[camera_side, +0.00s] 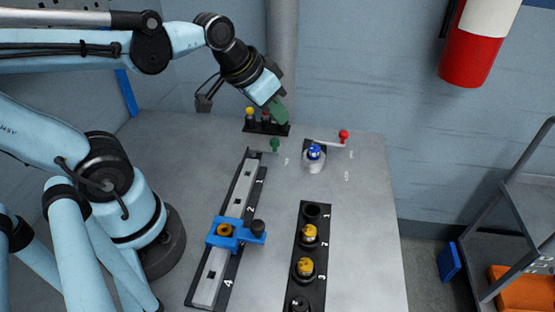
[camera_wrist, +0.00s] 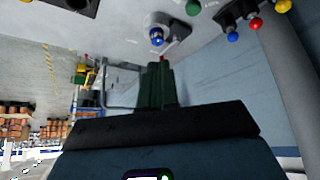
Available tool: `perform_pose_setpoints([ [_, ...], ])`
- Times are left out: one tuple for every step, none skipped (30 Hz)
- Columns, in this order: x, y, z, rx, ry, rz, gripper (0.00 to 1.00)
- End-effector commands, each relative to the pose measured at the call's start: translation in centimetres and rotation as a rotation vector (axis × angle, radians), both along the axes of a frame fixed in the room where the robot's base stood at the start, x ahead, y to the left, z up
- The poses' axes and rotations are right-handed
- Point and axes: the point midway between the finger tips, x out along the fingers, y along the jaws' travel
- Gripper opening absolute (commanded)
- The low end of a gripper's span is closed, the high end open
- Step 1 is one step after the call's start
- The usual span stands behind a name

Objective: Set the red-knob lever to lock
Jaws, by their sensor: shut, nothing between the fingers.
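The red-knob lever shows in the side view, its red knob (camera_side: 343,134) at the right end of a pale arm (camera_side: 328,141) that reaches left toward a dark block behind the blue-topped post (camera_side: 314,157). Small label marks sit on the table near the lever, too small to read. My gripper (camera_side: 279,112) is shut and empty, with green fingers, above the far part of the table by the knob rack, left of the red knob and apart from it. In the wrist view the fingers (camera_wrist: 156,83) are together; a small red spot by their tips may be the red knob.
A green-knob lever (camera_side: 275,145) stands left of the blue-topped post. A rack (camera_side: 258,129) with coloured knobs lies under my gripper. A rail with a blue clamp (camera_side: 238,233) and a black holder (camera_side: 318,220) lie nearer. The table right of the red knob is clear.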

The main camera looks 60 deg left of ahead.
Motion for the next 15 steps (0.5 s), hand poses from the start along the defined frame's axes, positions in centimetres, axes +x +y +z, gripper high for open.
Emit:
perform_pose_setpoints([
  [0.8,0.3,0.5,-0.007,0.019,-0.007,0.00],
  [1.3,0.4,0.8,-0.012,0.033,-0.014,0.00],
  [1.9,0.5,1.1,-0.019,0.048,-0.024,0.00],
  [2.3,0.6,1.3,-0.023,0.061,-0.033,0.00],
  [2.7,0.8,1.5,-0.030,0.071,-0.039,0.00],
  [3.3,1.0,1.7,-0.038,0.087,-0.051,0.00],
  [3.8,1.1,1.9,-0.044,0.097,-0.061,0.00],
  [4.2,1.2,2.0,-0.051,0.108,-0.069,0.00],
  [4.9,1.5,2.2,-0.060,0.120,-0.081,0.00],
  [5.4,1.6,2.3,-0.066,0.130,-0.092,0.00],
  [5.8,1.8,2.4,-0.075,0.138,-0.101,0.00],
  [6.5,2.1,2.5,-0.084,0.151,-0.115,0.00],
  [7.0,2.2,2.6,-0.092,0.159,-0.126,0.00],
  [7.4,2.4,2.6,-0.101,0.167,-0.136,0.00],
  [8.1,2.7,2.7,-0.112,0.176,-0.151,0.00],
])
